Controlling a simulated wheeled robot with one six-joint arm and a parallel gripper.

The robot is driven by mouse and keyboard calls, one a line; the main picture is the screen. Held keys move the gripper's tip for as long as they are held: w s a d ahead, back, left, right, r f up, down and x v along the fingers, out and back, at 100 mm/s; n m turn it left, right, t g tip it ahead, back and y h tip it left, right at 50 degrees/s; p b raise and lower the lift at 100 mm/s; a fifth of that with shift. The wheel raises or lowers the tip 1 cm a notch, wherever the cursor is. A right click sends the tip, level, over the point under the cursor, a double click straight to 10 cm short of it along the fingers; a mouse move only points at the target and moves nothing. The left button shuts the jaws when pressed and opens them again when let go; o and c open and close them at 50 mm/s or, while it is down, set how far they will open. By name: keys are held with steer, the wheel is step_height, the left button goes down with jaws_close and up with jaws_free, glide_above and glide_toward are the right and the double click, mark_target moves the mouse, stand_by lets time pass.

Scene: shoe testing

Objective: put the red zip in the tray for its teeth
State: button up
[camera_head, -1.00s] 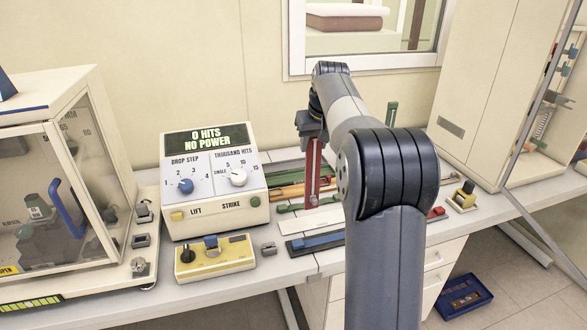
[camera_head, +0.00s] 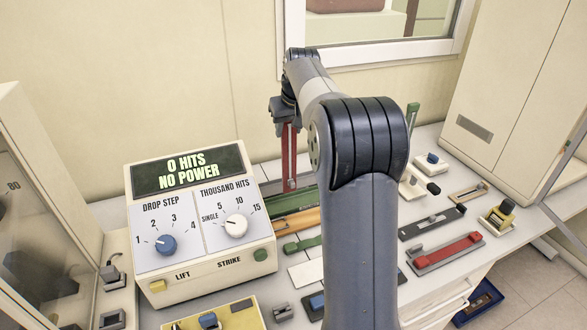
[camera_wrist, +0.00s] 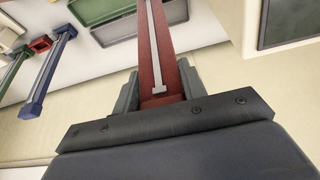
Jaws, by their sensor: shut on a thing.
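The red zip (camera_head: 289,158) hangs upright from my gripper (camera_head: 285,122), above the bench beside the trays. In the wrist view my gripper (camera_wrist: 160,92) is shut on the red zip (camera_wrist: 172,62), which has a pale line of teeth and a pale slider near the jaws. A green tray (camera_head: 292,202) and an orange tray (camera_head: 298,222) lie behind and left of my arm. In the wrist view a green tray (camera_wrist: 98,10) and a grey tray (camera_wrist: 118,32) lie to the left of the zip. Which tray is for its teeth cannot be told.
A tester box (camera_head: 200,220) reading "0 HITS NO POWER" stands to the left. A yellow control box (camera_head: 240,318) sits in front of it. A red-topped fixture (camera_head: 447,250) and other small fixtures lie right of my arm. My arm hides part of the bench.

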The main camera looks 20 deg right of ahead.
mark_target(290, 149)
step_height(290, 149, down, 7)
steer(key=shift+f+p, duration=0.15)
steer(key=shift+p, duration=0.35)
steer(key=o, duration=1.3)
steer(key=shift+f, duration=0.1)
steer(key=b+v, duration=0.1)
steer(key=v, duration=1.1)
steer(key=shift+s+b, duration=0.1)
steer(key=shift+b, duration=0.3)
